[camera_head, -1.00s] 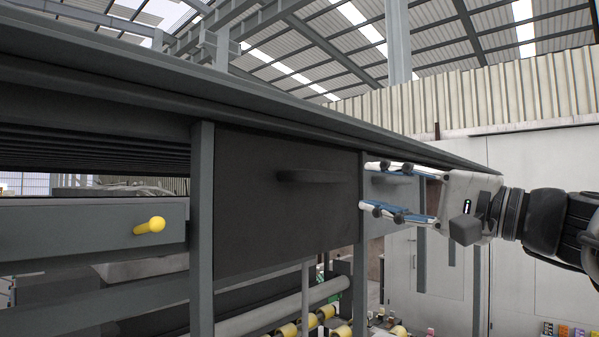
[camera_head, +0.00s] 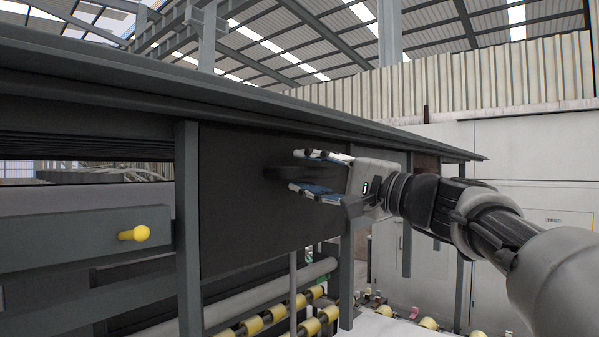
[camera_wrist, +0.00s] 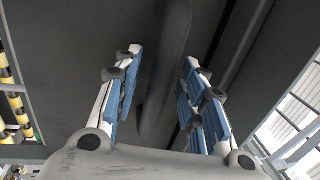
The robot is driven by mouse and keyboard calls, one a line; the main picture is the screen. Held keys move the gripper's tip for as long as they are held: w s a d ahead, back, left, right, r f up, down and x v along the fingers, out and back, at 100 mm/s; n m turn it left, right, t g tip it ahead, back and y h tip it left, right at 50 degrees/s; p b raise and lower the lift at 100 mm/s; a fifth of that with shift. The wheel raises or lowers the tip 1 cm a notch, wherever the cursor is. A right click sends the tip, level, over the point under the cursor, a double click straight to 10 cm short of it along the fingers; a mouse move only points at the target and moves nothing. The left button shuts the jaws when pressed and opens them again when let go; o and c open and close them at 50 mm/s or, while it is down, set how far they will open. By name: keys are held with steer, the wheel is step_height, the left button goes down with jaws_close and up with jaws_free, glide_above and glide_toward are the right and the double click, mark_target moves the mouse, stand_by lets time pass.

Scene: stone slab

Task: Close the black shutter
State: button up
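The black shutter (camera_head: 235,225) is a flat dark panel hanging upright under the dark top beam, between grey posts in the head view. Its dark handle (camera_head: 277,172) sticks out from the upper part of the panel, partly hidden by my fingers. My gripper (camera_head: 297,173) is at the handle, pointing left, with its fingers apart above and below it. In the wrist view the handle (camera_wrist: 168,60) runs lengthwise between the two blue-padded fingers of my gripper (camera_wrist: 162,75). Gaps show on both sides of it, so the fingers are not closed on it.
A grey post (camera_head: 188,230) stands left of the shutter. A grey rail with a yellow knob (camera_head: 134,233) lies further left. Yellow rollers (camera_head: 275,313) and a grey pipe (camera_head: 230,308) are below. A pale wall (camera_head: 540,150) stands at the right.

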jaws_close()
stand_by(0.6)
